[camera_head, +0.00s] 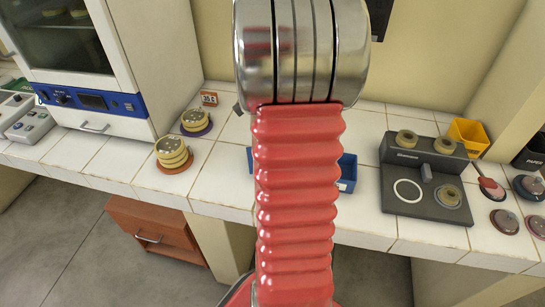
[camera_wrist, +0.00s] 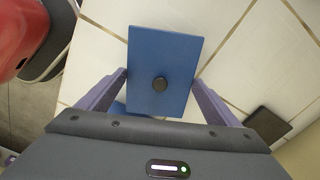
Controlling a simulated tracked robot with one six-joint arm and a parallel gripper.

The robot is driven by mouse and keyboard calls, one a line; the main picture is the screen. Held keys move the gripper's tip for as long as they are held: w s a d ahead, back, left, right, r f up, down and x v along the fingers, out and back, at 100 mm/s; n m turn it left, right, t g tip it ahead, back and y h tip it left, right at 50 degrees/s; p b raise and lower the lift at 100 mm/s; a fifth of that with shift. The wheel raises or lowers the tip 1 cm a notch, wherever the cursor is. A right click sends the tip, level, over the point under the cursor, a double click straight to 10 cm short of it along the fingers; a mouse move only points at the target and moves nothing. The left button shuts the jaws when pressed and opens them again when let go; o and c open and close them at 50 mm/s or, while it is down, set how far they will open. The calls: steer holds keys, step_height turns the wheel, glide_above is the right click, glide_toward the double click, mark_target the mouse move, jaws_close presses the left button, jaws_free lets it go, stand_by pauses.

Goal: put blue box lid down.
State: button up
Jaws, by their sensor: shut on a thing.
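The blue box lid (camera_wrist: 163,50) shows in the wrist view as a flat blue rectangle with a round black knob in its middle. My gripper (camera_wrist: 160,97) has its purple fingers shut on the lid's two sides. A small piece of blue (camera_wrist: 118,108) shows below the lid's left edge, mostly hidden. In the head view, a blue box (camera_head: 347,172) stands on the white tiled counter, largely hidden behind my red arm. My gripper and the lid are hidden there, and the lid's height above the counter cannot be told.
Stacked dishes (camera_head: 172,153) on an orange disc and more dishes (camera_head: 195,120) on a purple disc stand left of my arm. An incubator (camera_head: 90,70) is at the left. A dark device (camera_head: 395,190) and a yellow bin (camera_head: 469,135) stand right. Bare tiles (camera_head: 225,180) show left of the arm.

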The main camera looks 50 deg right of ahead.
steer(key=shift+f, duration=1.85)
steer(key=shift+f, duration=0.1)
steer(key=o, duration=0.9)
steer(key=shift+o, duration=0.2)
step_height(320, 180, up, 12)
steer(key=shift+r, duration=0.1)
steer(key=shift+a, duration=0.1)
